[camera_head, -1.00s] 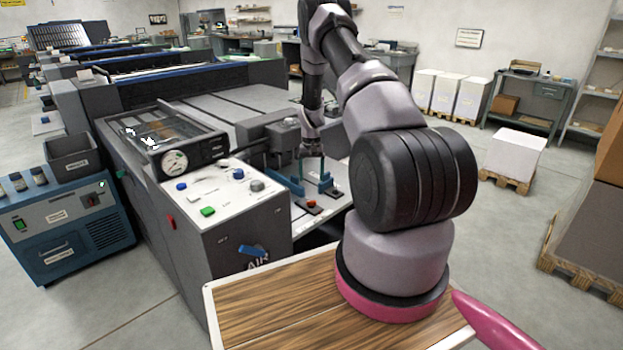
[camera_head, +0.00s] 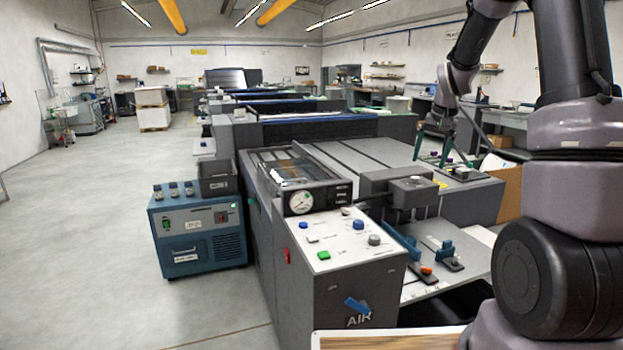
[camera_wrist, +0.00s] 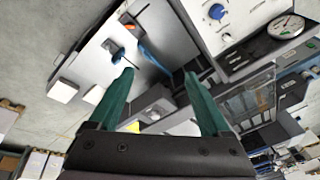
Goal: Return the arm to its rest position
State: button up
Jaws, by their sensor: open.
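My gripper (camera_head: 431,160) is at the right in the head view, raised in the air by the right side of the press. Its two green fingers are spread apart with nothing between them. The wrist view shows the same fingers (camera_wrist: 159,76) open and empty, with the press some way beyond them. My arm rises along the right edge of the head view, and its upper part is cut off by the frame.
The grey press has a white control panel (camera_head: 340,240) and a gauge (camera_head: 301,202). Blue clamps (camera_head: 402,243) and an orange knob (camera_head: 426,270) are on its side table. A blue cabinet (camera_head: 198,237) stands left. The floor further left is clear.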

jog(key=s+a+r+t, duration=0.1)
jog(key=s+a+r, duration=0.2)
jog(key=s, duration=0.7)
jog(key=s+a+r+t+y, duration=0.1)
jog(key=s+a+r, duration=0.2)
jog(key=s+r, duration=0.4)
jog(key=s+a+r+t, duration=0.2)
jog(key=s+r, duration=0.4)
jog(key=s, duration=0.7)
jog(key=shift+s+a+n, duration=0.25)
jog(key=shift+a+n, duration=0.15)
jog(key=shift+a, duration=0.45)
